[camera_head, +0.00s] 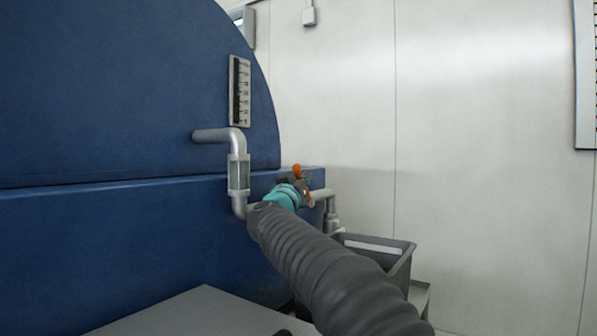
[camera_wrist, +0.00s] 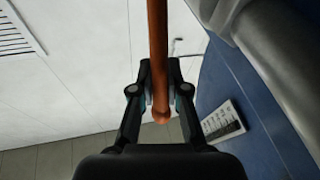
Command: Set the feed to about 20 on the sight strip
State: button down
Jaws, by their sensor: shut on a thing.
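An orange lever (camera_head: 297,170) sits on the pipe at the front of the blue machine. My gripper (camera_head: 300,186) is at this lever, partly hidden behind my arm. In the wrist view the lever (camera_wrist: 158,40) runs down between the two fingers of my gripper (camera_wrist: 160,82), which are shut on it. Its rounded end shows below the fingertips. The sight strip (camera_head: 239,91), a pale plate with a dark band and scale marks, is on the machine's face. It also shows in the wrist view (camera_wrist: 222,122). Its figures are too small to read.
The blue machine (camera_head: 110,90) fills the left. A grey pipe with a glass section (camera_head: 238,174) stands left of my gripper. A spout (camera_head: 331,215) hangs over a dark grey crate (camera_head: 398,270). A grey surface (camera_head: 200,312) lies at lower left. The pale wall (camera_head: 480,130) is clear.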

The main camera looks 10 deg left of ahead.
jog(key=shift+w+r, duration=0.1)
jog(key=shift+w, duration=0.05)
jog(key=shift+g, duration=0.3)
jog(key=c, duration=1.1)
grip_release()
jog(key=shift+c, duration=0.2)
jog(key=v, duration=1.2)
